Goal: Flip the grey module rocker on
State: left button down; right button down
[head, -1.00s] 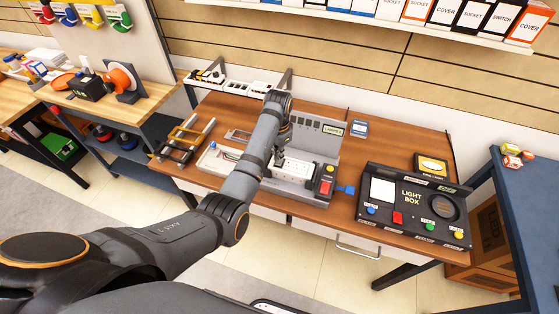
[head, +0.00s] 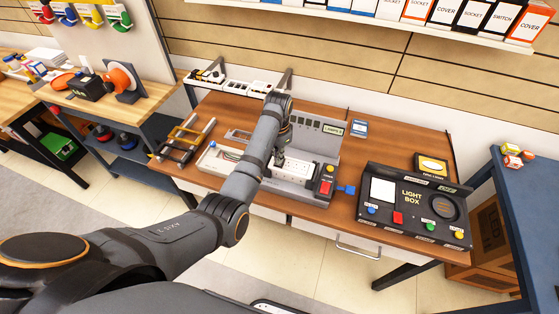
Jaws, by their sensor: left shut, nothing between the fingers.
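The grey module (head: 322,152) stands in the middle of the wooden bench, with an upright back panel. A white socket block (head: 294,171) sits on its base. A red rocker (head: 326,187) is at its right end, below a yellow button (head: 330,171); I cannot tell which way the rocker is tipped. My left gripper (head: 281,154) is shut and empty, low over the module near the socket block, to the left of the red rocker. My left forearm hides part of the module's left side. My right gripper is not in view.
A black light box (head: 413,203) with coloured buttons stands at the bench's right. A blue piece (head: 346,189) lies between it and the module. A wooden rack (head: 182,139) stands at the left. A shelf of boxes (head: 417,10) hangs above the back.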

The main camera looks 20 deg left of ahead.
pick_arm(q)
jog(key=shift+f, duration=0.75)
jog(key=shift+r, duration=0.1)
notch_tip(320, 180, up, 7)
jog(key=p, duration=0.8)
jog(key=shift+f, duration=0.2)
dwell(0.4)
